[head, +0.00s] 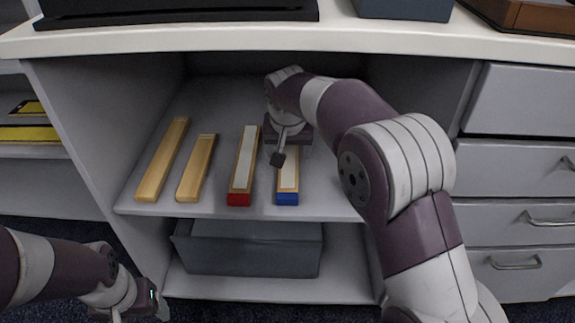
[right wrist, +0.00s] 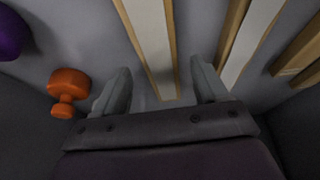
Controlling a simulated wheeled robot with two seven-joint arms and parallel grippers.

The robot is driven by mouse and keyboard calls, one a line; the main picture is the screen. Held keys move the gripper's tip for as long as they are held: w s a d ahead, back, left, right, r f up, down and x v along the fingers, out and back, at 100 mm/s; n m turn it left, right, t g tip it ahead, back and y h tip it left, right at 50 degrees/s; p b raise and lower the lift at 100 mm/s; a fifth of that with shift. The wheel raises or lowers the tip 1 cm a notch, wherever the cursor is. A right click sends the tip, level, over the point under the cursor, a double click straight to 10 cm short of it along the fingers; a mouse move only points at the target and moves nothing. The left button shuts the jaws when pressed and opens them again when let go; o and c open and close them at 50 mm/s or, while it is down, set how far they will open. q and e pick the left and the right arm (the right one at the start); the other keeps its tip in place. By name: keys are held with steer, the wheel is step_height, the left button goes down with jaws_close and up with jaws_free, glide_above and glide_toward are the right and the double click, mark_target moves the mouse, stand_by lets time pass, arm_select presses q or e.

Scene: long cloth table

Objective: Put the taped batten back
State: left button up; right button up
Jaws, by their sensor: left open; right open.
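Several battens lie side by side on the open shelf. Two are plain wood (head: 163,160) (head: 197,168). One has a white strip on top and a red front end (head: 239,199). Another white-topped batten has a blue front end (head: 288,198). My right gripper (head: 288,150) is open over the rear part of the blue-ended batten, which my arm partly hides. In the right wrist view, a white-topped batten (right wrist: 152,40) ends between the open fingers, with no visible grip on it. My left gripper (head: 140,302) is open and empty, low at the left.
The right wrist view shows an orange dumbbell-shaped thing (right wrist: 66,92) and a purple thing (right wrist: 12,34) beside the battens. A grey bin (head: 248,255) stands on the lower shelf. The white tabletop (head: 210,38) overhangs the shelf, and side walls bound it.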

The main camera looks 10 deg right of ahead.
mark_target(288, 164)
steer(key=p+v, duration=0.1)
steer(key=v, duration=0.2)
steer(key=shift+r+p, duration=0.3)
steer(key=shift+r, duration=0.15)
steer(key=s+a+p, duration=0.1)
steer(key=s, duration=0.2)
steer(key=s+a+p, duration=0.1)
steer(key=s, duration=0.3)
steer(key=s+a+f+p, duration=0.1)
steer(key=s, duration=0.3)
steer(key=shift+a, duration=0.1)
arm_select(q)
step_height(288, 164, up, 6)
steer(key=shift+r, duration=0.25)
arm_select(e)
steer(key=s+d+f+n+g, duration=0.1)
steer(key=s+d+f, duration=0.2)
steer(key=s, duration=0.3)
steer(key=s+d+f+n+g+y, duration=0.1)
steer(key=s+d+f+n, duration=0.1)
steer(key=s+f, duration=0.3)
steer(key=shift+s+d+g, duration=0.4)
steer(key=shift+s+d, duration=0.15)
steer(key=shift+s, duration=0.45)
